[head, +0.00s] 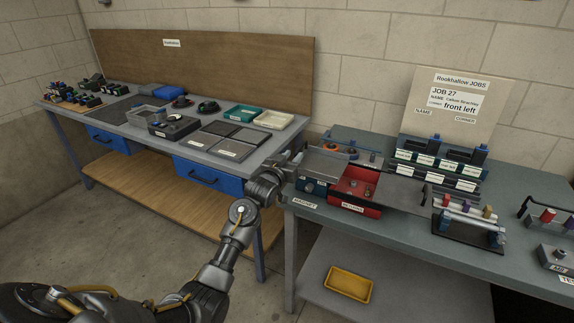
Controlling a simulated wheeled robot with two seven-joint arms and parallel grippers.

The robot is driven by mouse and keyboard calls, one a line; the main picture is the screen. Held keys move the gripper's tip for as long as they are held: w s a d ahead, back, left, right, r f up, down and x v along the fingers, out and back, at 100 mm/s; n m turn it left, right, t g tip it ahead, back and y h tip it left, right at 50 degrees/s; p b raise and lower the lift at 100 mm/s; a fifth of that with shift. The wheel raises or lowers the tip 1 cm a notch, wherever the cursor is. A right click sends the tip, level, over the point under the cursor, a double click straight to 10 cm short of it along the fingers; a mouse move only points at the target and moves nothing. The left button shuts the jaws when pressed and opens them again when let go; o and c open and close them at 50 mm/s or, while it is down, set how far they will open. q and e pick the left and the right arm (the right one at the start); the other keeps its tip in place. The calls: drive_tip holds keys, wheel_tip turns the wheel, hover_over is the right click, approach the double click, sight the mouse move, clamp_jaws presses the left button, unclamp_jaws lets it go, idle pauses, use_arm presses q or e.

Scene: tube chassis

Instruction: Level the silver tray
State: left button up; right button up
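A flat silver tray or plate (325,163) shows at the left end of the right-hand bench, above a blue-fronted box with knobs (312,186). It looks slightly tilted, but its exact slope is hard to judge. My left gripper (293,163) is at its left edge. The fingertips are small and partly hidden, so I cannot tell whether they touch the tray or are open or shut. My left arm reaches in from the lower left. My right gripper is out of view.
A red box (356,189) and a dark grey plate (394,191) sit just right of the tray. A job board (455,105) reads "JOB 27" and "front left". A rack of white tubes (468,220) stands farther right. Another bench (150,128) is at left.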

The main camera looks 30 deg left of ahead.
use_arm(q)
drive_tip(key=shift+s, duration=1.95)
